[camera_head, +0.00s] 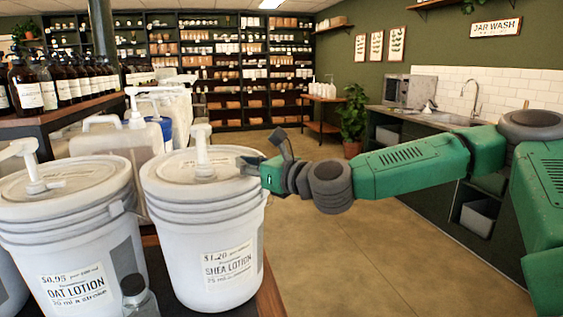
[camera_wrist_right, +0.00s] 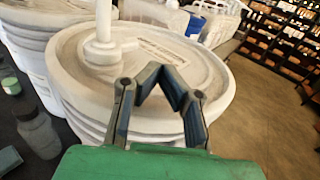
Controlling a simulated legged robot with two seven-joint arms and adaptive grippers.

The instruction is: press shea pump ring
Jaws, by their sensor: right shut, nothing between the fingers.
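The shea lotion bucket (camera_head: 207,235) is white, lidded and labelled "SHEA LOTION". It stands upright on a dark counter. Its white pump (camera_head: 202,145) rises from the middle of the lid, with a round ring (camera_head: 204,173) at its foot. The pump stem (camera_wrist_right: 104,20) and ring (camera_wrist_right: 103,50) also show in the right wrist view, which cuts off the pump's top. My right gripper (camera_head: 250,161) is over the right edge of the lid, apart from the pump. In the wrist view its dark fingers (camera_wrist_right: 158,78) are bent together, empty, over the lid. My left gripper is out of view.
The oat lotion bucket (camera_head: 65,225) with its own pump stands close on the left. A small grey bottle (camera_head: 138,298) stands in front between the buckets. White jugs (camera_head: 105,140) crowd behind. The floor right of the counter (camera_head: 268,300) is open.

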